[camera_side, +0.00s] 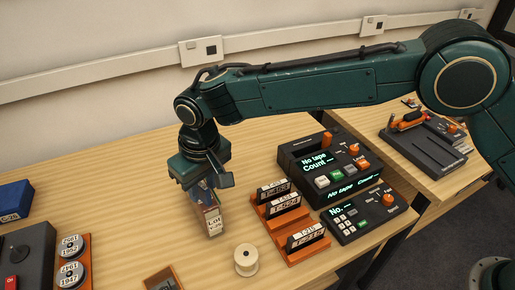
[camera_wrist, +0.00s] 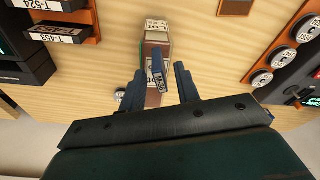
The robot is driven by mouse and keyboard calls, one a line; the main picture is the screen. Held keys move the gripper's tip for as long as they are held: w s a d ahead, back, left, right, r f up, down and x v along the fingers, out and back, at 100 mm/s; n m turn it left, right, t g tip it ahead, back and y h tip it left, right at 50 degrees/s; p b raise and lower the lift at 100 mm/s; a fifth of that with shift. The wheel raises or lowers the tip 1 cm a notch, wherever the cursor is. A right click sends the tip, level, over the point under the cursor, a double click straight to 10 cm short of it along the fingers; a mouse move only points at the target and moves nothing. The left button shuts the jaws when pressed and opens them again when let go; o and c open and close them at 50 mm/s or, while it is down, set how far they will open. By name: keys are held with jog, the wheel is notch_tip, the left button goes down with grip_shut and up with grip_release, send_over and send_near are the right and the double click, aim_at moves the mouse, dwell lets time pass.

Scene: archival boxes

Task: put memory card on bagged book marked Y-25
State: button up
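The bagged book (camera_side: 212,222) stands upright on the wooden table in the side view, with a white label that starts "Lot"; the rest is too small to read surely. It also shows in the wrist view (camera_wrist: 156,50). The memory card (camera_wrist: 158,75), small and blue with a pale label, appears tilted over the book's top between my fingertips. I cannot tell if it touches the book. My gripper (camera_wrist: 160,80) points down at the book, its two fingers spread with visible gaps on both sides of the card. In the side view, my gripper (camera_side: 206,187) partly hides the book's top.
Right of the book stands an orange rack (camera_side: 290,232) with labelled cassettes, then dark consoles (camera_side: 330,165). A cream spool (camera_side: 246,262) stands in front. A small brown tray (camera_side: 163,280) and an orange reel holder (camera_side: 73,262) are at front left.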

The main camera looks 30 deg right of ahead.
aim_at(207, 190)
notch_tip(207, 190, up, 10)
jog(key=s, duration=0.1)
jog(key=shift+s+d+r, duration=0.25)
jog(key=shift+d, duration=0.05)
dwell(0.6)
jog(key=s+d+r+m+t, duration=0.15)
jog(key=d+r, duration=0.25)
jog(key=d, duration=0.5)
jog(key=s+d+r, duration=0.3)
jog(key=d+r, duration=0.1)
jog(key=d, duration=0.4)
jog(key=s+d+r+m, duration=0.15)
jog(key=d+r, duration=0.25)
jog(key=d, duration=0.5)
jog(key=s+d+f+t, duration=0.1)
jog(key=s+d+f, duration=0.1)
jog(key=s+d, duration=0.5)
jog(key=s+d+f+m+t, duration=0.1)
jog(key=s+d+f, duration=0.2)
jog(key=s+d, duration=0.4)
jog(key=s, duration=0.6)
jog(key=shift+s+d+f+h, duration=0.15)
jog(key=shift+s+f+h, duration=0.1)
jog(key=shift+h, duration=0.15)
